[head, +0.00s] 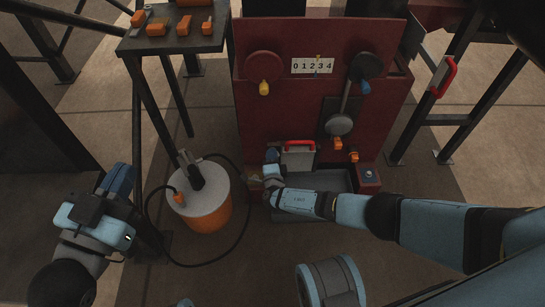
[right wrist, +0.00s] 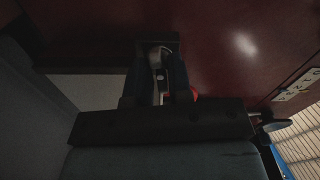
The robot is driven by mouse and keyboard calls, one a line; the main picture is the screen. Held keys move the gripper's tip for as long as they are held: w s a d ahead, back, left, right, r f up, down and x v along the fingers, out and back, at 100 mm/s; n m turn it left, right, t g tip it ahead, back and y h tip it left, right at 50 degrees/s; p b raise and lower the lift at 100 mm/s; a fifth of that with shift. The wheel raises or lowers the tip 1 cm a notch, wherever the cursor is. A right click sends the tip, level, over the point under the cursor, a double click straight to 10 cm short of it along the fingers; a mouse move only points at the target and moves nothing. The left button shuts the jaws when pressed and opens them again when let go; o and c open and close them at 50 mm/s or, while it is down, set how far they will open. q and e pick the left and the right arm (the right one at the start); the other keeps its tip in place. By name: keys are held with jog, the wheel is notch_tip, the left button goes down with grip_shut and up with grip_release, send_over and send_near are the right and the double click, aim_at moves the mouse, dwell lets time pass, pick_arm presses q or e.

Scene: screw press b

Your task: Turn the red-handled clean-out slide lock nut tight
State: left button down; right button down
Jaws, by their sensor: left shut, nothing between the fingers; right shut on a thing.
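The clean-out slide is a pale plate (head: 299,160) with a red handle (head: 299,144), low on the front of the dark red press. My right gripper (head: 271,168) is at the left side of the slide, in front of the press. In the right wrist view its dark fingers (right wrist: 160,88) are shut on a small grey metal piece (right wrist: 158,58), apparently the lock nut. The fingers hide much of it, and how tight it sits cannot be told. A bit of red (right wrist: 195,94) shows beside the fingers. My left gripper (head: 122,178) is shut and empty, away from the press at left.
A grey tray (head: 315,212) lies below the slide. An orange drum with a pale lid (head: 204,190) and a black hose stand left of my right gripper. A dark side table (head: 180,40) holds orange parts. Levers (head: 345,100) and orange knobs (head: 338,144) stick out of the press at right.

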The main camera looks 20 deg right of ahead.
jog(key=m, duration=0.6)
jog(key=shift+m, duration=0.3)
jog(key=m, duration=0.5)
jog(key=shift+m, duration=0.3)
jog(key=shift+w+r, duration=0.1)
jog(key=c, duration=1.2)
grip_release()
